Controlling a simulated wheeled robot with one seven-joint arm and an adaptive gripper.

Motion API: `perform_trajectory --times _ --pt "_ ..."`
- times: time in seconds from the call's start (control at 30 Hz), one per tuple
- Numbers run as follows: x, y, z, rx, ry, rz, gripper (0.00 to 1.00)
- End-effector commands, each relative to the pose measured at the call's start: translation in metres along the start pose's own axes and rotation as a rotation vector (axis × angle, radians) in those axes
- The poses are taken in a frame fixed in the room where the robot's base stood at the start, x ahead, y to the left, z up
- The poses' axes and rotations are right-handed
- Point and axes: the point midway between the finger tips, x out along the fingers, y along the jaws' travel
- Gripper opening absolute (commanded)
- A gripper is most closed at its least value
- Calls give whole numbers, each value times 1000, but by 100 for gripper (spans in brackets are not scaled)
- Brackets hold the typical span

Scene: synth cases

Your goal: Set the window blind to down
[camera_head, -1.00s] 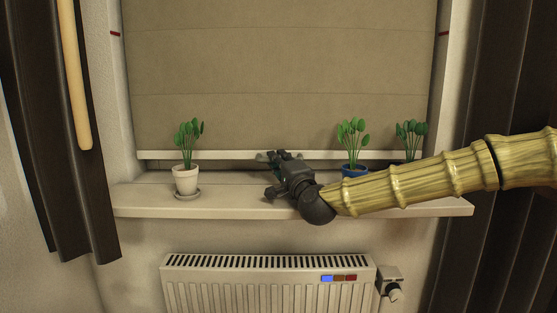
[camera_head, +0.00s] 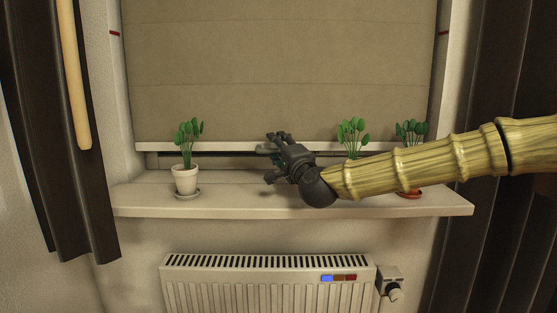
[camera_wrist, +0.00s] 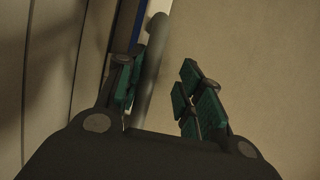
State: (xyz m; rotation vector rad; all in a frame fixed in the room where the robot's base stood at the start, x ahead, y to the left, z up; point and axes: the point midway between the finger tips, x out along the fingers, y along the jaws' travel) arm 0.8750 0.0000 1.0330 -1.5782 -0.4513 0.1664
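The beige window blind (camera_head: 270,70) covers most of the window. Its pale bottom bar (camera_head: 215,147) hangs a little above the sill, with a narrow dark gap beneath. My gripper (camera_head: 275,147) is at the middle of this bar, overlapping it in the head view. In the wrist view my gripper (camera_wrist: 158,82) has its green-padded fingers apart. A grey rounded rod (camera_wrist: 152,60) shows between them, close to the left finger; I cannot tell whether they touch. Beige fabric fills the right of that view.
A plant in a white pot (camera_head: 185,180) stands left on the sill (camera_head: 240,202). Two plants stand right, one with a reddish pot (camera_head: 410,195); my arm partly hides them. A radiator (camera_head: 265,285) is below. Dark curtains (camera_head: 60,150) hang at both sides. Red marks (camera_head: 115,33) flank the blind.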

Motion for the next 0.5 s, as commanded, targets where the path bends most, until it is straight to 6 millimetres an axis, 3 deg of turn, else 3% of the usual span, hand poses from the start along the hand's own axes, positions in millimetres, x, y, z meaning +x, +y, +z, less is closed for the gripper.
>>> perform_trajectory --times 0.2,0.5 --pt "6 -36 -2 0 0 -2 35" --pt "9 -55 -4 0 0 0 35"
